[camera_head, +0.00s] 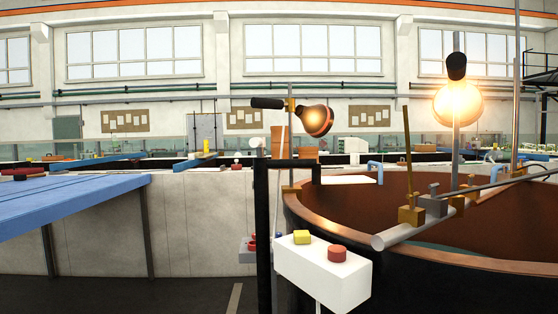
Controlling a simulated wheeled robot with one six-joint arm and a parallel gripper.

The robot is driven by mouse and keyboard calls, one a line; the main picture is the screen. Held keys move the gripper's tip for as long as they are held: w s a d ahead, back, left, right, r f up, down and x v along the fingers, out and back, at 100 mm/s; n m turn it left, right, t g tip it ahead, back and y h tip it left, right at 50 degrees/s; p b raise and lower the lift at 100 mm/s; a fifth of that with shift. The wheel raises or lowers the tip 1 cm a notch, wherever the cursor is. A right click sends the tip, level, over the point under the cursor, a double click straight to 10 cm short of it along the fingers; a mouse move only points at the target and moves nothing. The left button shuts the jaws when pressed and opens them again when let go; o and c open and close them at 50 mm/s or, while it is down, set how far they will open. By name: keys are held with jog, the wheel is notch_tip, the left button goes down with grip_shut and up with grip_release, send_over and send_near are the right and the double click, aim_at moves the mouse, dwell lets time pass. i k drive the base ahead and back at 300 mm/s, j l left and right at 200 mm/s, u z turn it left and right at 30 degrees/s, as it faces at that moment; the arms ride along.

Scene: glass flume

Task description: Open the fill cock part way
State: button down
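A round dark tank (335,218) with a copper-coloured rim fills the right side. A short grey pipe (390,238) lies over its rim. On it sits a brass block (411,215) with a thin brass rod (408,150) standing nearly upright. This looks like a cock with its lever, but I cannot tell for sure that it is the fill cock. A grey fitting (433,204) and a second brass block sit just right of it. My gripper is not in view, and nothing in view touches the brass parts.
A white box (325,274) with a yellow button (302,237) and a red button (337,254) stands in front of the tank. A black post (263,230) stands left of it. Two lamps hang above, the right one (458,103) lit. A blue bench (70,200) is at left.

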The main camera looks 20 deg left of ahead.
aim_at(259, 142)
jog(key=i+j, duration=0.15)
jog(key=j, duration=0.55)
jog(key=i+j+z, duration=0.1)
jog(key=j, duration=0.55)
jog(key=i+j+z, duration=0.1)
jog(key=j, duration=0.6)
